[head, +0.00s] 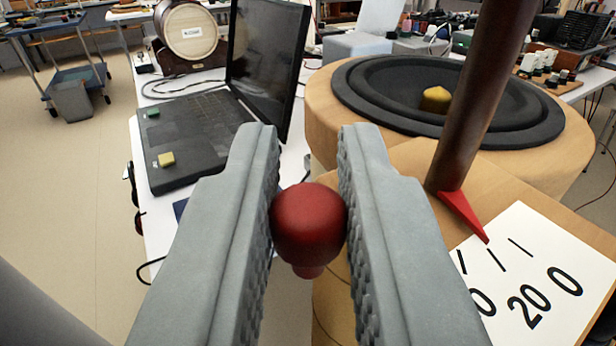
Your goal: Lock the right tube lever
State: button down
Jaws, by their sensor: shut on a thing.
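My gripper (309,185) is in the middle of the head view, its two grey ridged fingers shut on a dark red round knob (309,222). The knob has a short narrower neck below it. Whatever the knob is fixed to is hidden, so I cannot tell for sure that it is the lever's end. A dark brown tube (483,95) stands tilted to the right of the gripper, with a red pointer (463,214) at its lower end. The pointer lies over a white scale card (545,265) with black marks and numbers.
A large black speaker cone (370,95) in a wooden ring (323,125) stands behind, with a yellow block (435,99) in it. Open floor (65,200) lies far left.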

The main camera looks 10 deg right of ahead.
dwell(0.4)
jog(key=c, duration=1.4)
grip_release()
jog(key=v, duration=1.7)
jog(key=shift+s, duration=0.2)
jog(key=shift+o, duration=0.2)
jog(key=shift+a+r, duration=0.1)
